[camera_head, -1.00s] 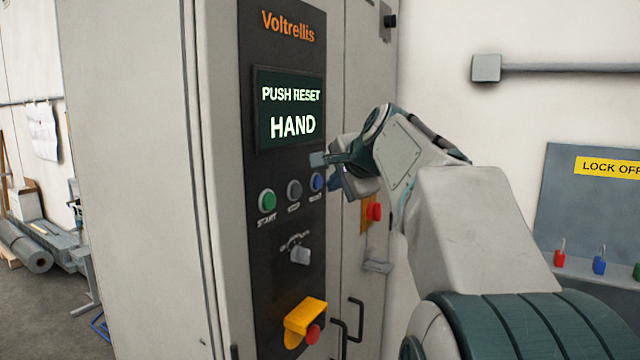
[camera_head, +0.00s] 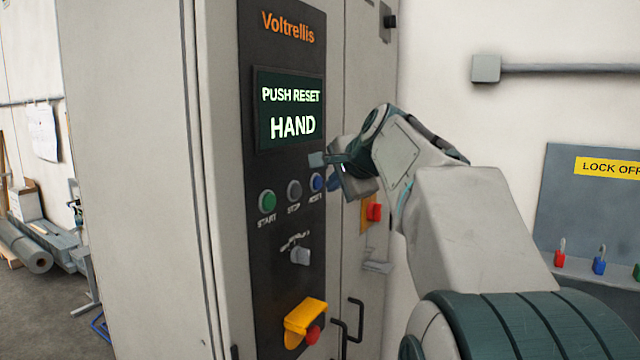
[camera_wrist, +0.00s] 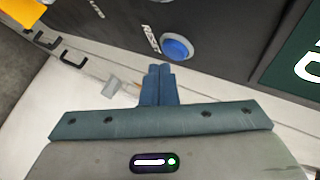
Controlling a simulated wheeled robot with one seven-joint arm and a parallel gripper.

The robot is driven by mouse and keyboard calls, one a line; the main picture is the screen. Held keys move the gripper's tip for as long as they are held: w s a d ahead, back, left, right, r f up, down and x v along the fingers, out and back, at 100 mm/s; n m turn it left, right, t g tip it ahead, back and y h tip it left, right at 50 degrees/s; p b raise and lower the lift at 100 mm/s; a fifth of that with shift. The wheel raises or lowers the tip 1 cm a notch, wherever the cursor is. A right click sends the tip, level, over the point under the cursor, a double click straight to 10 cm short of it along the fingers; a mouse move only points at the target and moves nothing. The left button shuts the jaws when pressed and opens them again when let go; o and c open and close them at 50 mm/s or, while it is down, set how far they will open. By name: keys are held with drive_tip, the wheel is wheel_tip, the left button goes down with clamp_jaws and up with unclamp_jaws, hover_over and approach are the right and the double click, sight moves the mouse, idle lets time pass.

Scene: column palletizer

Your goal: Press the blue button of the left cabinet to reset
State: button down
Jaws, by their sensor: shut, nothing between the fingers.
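The cabinet's dark control panel (camera_head: 275,215) carries a screen (camera_head: 290,110) reading "PUSH RESET HAND". My gripper (camera_head: 316,160) is just above and to the right of the blue button, in front of the panel. In the wrist view, my shut, empty fingertips (camera_wrist: 160,72) point toward the panel, and the blue button (camera_wrist: 177,47) lies just beyond them, slightly right. A gap seems to remain; contact is not visible.
Below the buttons are a grey selector knob (camera_head: 300,255) and a yellow housing (camera_head: 303,316) with a red button. Black handles (camera_head: 354,318) and a red switch (camera_head: 374,211) sit on the cabinet's right. A lock board (camera_head: 590,215) hangs on the right wall.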

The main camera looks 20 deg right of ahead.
drive_tip(key=shift+w+a, duration=0.2)
drive_tip(key=shift+w, duration=0.1)
drive_tip(key=shift+w+a+p, duration=0.25)
drive_tip(key=shift+w+p, duration=0.05)
idle(0.9)
drive_tip(key=shift+s, duration=0.1)
drive_tip(key=shift+s+d+b, duration=0.3)
drive_tip(key=shift+s+d, duration=0.15)
drive_tip(key=shift+s, duration=0.1)
drive_tip(key=shift+d, duration=0.1)
drive_tip(key=s+d, duration=0.1)
drive_tip(key=s, duration=0.1)
drive_tip(key=s+d+b, duration=0.1)
drive_tip(key=s+d, duration=0.1)
idle(0.4)
drive_tip(key=shift+a, duration=0.1)
idle(0.5)
